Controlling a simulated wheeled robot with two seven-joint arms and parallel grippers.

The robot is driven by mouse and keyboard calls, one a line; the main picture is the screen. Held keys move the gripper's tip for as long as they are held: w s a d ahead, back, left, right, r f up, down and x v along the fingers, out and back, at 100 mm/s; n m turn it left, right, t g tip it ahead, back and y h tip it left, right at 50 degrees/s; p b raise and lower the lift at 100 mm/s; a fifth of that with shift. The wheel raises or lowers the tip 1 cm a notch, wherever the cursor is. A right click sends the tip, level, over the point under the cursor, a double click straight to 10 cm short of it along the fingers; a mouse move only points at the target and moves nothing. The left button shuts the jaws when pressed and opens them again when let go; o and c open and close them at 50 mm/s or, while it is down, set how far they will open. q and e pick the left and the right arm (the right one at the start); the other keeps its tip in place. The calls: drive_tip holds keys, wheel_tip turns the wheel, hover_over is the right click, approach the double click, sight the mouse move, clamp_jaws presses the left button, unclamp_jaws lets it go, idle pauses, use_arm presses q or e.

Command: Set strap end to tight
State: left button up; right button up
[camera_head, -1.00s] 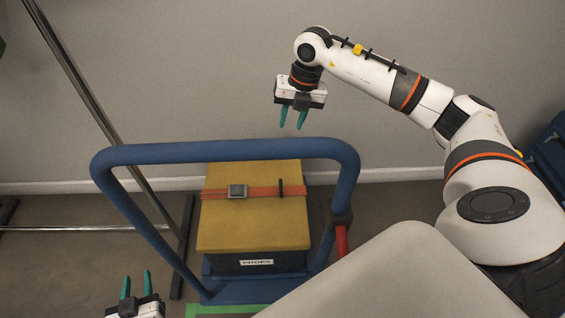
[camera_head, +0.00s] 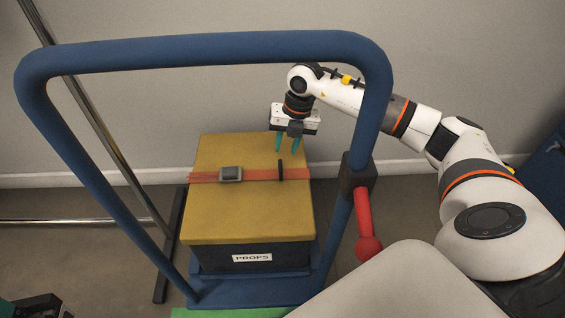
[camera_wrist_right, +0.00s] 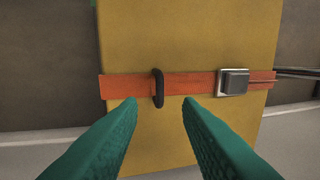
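An orange strap (camera_head: 259,174) runs across the yellow lid (camera_head: 245,209) of a dark box labelled PROPS. A grey buckle (camera_head: 230,173) sits on the strap left of centre. A black loop (camera_head: 280,170) stands on the strap near its right part; it also shows in the right wrist view (camera_wrist_right: 158,88). My right gripper (camera_head: 287,150) is open and empty, by the lid's far edge. In the right wrist view its teal fingers (camera_wrist_right: 161,106) point toward the loop, one to each side, apart from it. My left gripper (camera_head: 30,307) is partly cut off at the bottom left corner.
The box stands on a blue trolley whose tall blue handle frame (camera_head: 205,48) rises around the view of it. A red lever (camera_head: 365,222) on a dark clamp hangs at the frame's right. A metal rail (camera_head: 85,110) stands at the left. A grey wall is behind.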

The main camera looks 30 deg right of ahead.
sight(281, 164)
drive_tip(key=f, duration=0.2)
drive_tip(key=f+b, duration=0.1)
drive_tip(key=f, duration=0.1)
drive_tip(key=a+f, duration=0.1)
drive_tip(key=f, duration=0.1)
drive_tip(key=shift+w+b, duration=0.35)
drive_tip(key=shift+b, duration=0.05)
drive_tip(key=shift+r, duration=0.1)
drive_tip(key=shift+c, duration=0.5)
clamp_jaws()
